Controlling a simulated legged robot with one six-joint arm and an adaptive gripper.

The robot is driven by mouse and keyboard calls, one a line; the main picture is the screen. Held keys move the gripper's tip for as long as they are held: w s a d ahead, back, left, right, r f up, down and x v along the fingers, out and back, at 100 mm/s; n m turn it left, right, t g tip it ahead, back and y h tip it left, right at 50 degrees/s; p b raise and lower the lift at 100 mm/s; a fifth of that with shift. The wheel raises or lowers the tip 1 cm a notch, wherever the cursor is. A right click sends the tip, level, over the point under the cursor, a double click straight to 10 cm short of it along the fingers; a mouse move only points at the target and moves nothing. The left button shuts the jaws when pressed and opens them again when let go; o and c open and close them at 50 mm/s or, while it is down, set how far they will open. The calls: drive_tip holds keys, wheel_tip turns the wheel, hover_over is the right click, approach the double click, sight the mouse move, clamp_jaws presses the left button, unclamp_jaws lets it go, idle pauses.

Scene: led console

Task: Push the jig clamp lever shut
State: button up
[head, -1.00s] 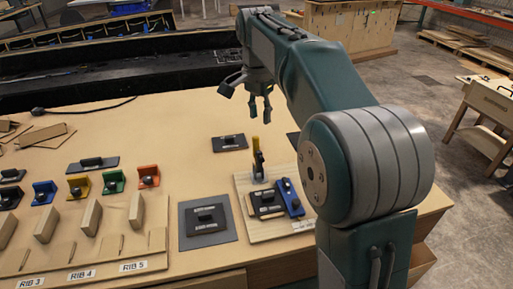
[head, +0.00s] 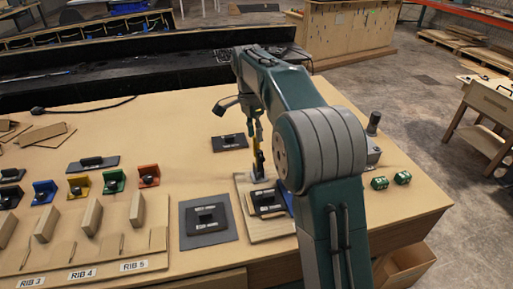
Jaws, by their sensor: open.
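The jig's pale wooden board (head: 265,231) lies on the right part of the workbench. My gripper (head: 252,138) is open, pointing down, at the lever's upper end. It overlaps the lever's top in this view, so I cannot tell whether they touch. A black block (head: 266,202) lies on the board in front of the clamp. A blue piece (head: 288,198) beside it is mostly hidden by my arm.
A grey plate with a black block (head: 207,222) lies left of the jig, and another dark plate (head: 229,142) lies behind. Coloured brackets (head: 113,180) line the left rack.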

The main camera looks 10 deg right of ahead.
sight(256, 148)
drive_tip(key=shift+s+d+f, duration=0.1)
drive_tip(key=shift+s+f, duration=0.1)
drive_tip(key=shift+f, duration=1)
drive_tip(key=shift+s+d+f, duration=0.1)
drive_tip(key=shift+s+f, duration=0.05)
drive_tip(key=shift+f, duration=1)
clamp_jaws()
drive_tip(key=shift+w+f+g, duration=0.3)
drive_tip(key=shift+w+g, duration=0.45)
drive_tip(key=shift+g, duration=0.45)
drive_tip(key=shift+w+f+g, duration=0.3)
drive_tip(key=shift+w+g, duration=0.1)
drive_tip(key=shift+g, duration=0.6)
